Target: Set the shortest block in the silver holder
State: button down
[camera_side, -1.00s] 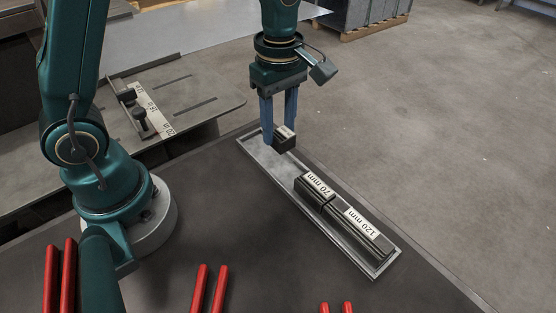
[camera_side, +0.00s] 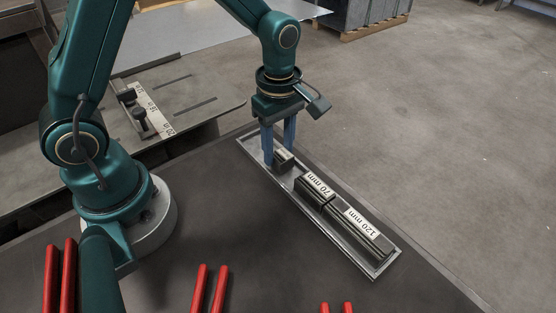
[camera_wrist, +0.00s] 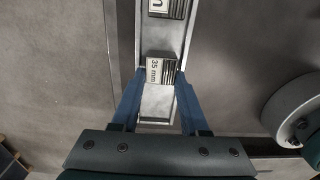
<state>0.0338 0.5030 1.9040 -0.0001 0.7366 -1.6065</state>
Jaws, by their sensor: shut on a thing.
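The shortest block, labelled 35 mm in the wrist view (camera_wrist: 161,71), is between the blue fingers of my gripper (camera_side: 279,150). My gripper is shut on this block (camera_side: 284,160), low inside the far end of the silver holder (camera_side: 258,152). Whether the block touches the holder's floor I cannot tell. The 70 mm block (camera_side: 315,189) and the 120 mm block (camera_side: 360,232) lie end to end in the holder's nearer part. A gap separates the 35 mm block from the 70 mm block.
Red bars (camera_side: 210,290) stand at the front edge of the picture. A grey side table with a scale and black clamps (camera_side: 138,112) is at the back left. The dark tabletop (camera_side: 230,220) left of the holder is clear.

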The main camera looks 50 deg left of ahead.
jog(key=shift+c, duration=1.7)
grip_release()
jog(key=shift+t, duration=0.6)
notch_tip(320, 180, up, 9)
jog(key=shift+w+a+f, duration=0.1)
jog(key=shift+w+f, duration=0.05)
jog(key=shift+f, duration=0.05)
jog(key=s+r+m+t, duration=0.4)
jog(key=s+m, duration=0.8)
jog(key=m, duration=0.6)
jog(key=shift+a+r, duration=0.4)
jog(key=shift+r, duration=0.1)
